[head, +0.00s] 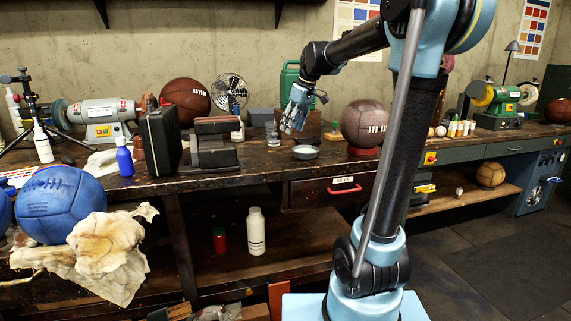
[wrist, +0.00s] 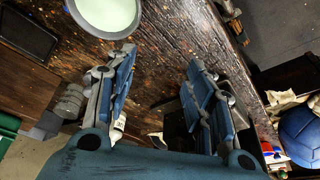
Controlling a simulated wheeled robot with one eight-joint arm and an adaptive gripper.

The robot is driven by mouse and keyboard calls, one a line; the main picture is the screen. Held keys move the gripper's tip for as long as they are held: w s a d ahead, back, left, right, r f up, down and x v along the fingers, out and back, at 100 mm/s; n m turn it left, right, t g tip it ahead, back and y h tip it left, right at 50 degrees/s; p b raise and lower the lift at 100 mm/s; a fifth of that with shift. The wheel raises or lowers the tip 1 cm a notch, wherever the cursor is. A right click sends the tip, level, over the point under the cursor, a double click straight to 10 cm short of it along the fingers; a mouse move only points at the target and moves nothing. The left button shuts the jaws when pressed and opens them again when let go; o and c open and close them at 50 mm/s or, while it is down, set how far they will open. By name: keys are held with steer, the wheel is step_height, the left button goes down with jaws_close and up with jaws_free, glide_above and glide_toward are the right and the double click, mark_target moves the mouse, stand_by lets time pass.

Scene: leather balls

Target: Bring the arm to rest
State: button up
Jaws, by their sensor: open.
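My gripper (head: 297,108) hangs at the end of my arm, above the back part of the workbench (head: 262,160) in the head view. In the wrist view my gripper (wrist: 160,75) has its two blue fingers spread apart with nothing between them. A shallow round dish (head: 305,152) sits on the bench below and slightly right of the gripper, apart from it. What looks like the same dish, with a pale inside, shows in the wrist view (wrist: 106,14) near one fingertip.
A brown leather ball (head: 364,122) stands right of the gripper, and a wooden block (head: 307,127) is behind it. A blue ball (head: 60,205) is at the front left.

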steer(key=s+d+f+m+h, duration=0.1)
steer(key=s+d+f+m, duration=0.2)
steer(key=s+d+f, duration=0.2)
steer(key=s+d+f+m+h, duration=0.1)
steer(key=s+d+f+m, duration=0.2)
steer(key=s+f, duration=0.9)
steer(key=s+d+f+m+h, duration=0.1)
steer(key=s+d+f+m, duration=0.3)
steer(key=s+d+f, duration=0.4)
steer(key=s, duration=0.7)
steer(key=shift+s+f, duration=0.25)
